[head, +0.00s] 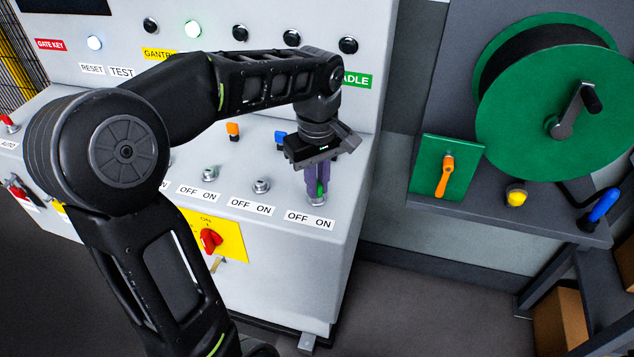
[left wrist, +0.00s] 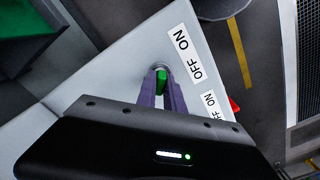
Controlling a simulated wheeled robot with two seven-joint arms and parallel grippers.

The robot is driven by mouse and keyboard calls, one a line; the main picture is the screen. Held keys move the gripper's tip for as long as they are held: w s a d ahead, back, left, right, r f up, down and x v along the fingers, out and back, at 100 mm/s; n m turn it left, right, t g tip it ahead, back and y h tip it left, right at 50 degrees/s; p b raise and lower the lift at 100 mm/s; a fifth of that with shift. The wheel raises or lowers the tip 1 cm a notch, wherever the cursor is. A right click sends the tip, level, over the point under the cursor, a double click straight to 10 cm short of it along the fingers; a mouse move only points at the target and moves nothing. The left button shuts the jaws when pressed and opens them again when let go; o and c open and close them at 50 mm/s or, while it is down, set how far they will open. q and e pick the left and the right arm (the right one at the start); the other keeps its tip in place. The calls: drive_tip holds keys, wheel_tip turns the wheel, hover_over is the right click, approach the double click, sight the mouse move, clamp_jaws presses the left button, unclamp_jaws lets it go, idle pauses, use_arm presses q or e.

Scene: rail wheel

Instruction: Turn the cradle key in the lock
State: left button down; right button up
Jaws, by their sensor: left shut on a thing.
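The green cradle key (head: 321,188) stands at the rightmost lock (head: 317,200) on the console's sloped panel, above an OFF ON label. My left gripper (head: 318,187) points down over this lock, with its purple fingers shut on the key. In the left wrist view the green key (left wrist: 161,82) shows between the two fingers (left wrist: 161,92), and the round lock (left wrist: 159,68) is just beyond them. The fingers partly hide the key, so its turn angle is hard to tell. A green label ending in "ADLE" (head: 357,80) is on the upright panel. My right gripper is not in view.
Two other locks (head: 261,186) sit to the left along the panel. An orange key (head: 233,130) and a blue key (head: 280,138) stand behind. A red rotary switch (head: 210,240) is on the front face. A green reel (head: 548,95) stands at the right.

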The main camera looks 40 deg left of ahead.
use_arm(q)
drive_tip(key=shift+n, duration=0.6)
drive_tip(key=n, duration=0.3)
drive_tip(key=shift+n, duration=0.3)
drive_tip(key=shift+n, duration=1.6)
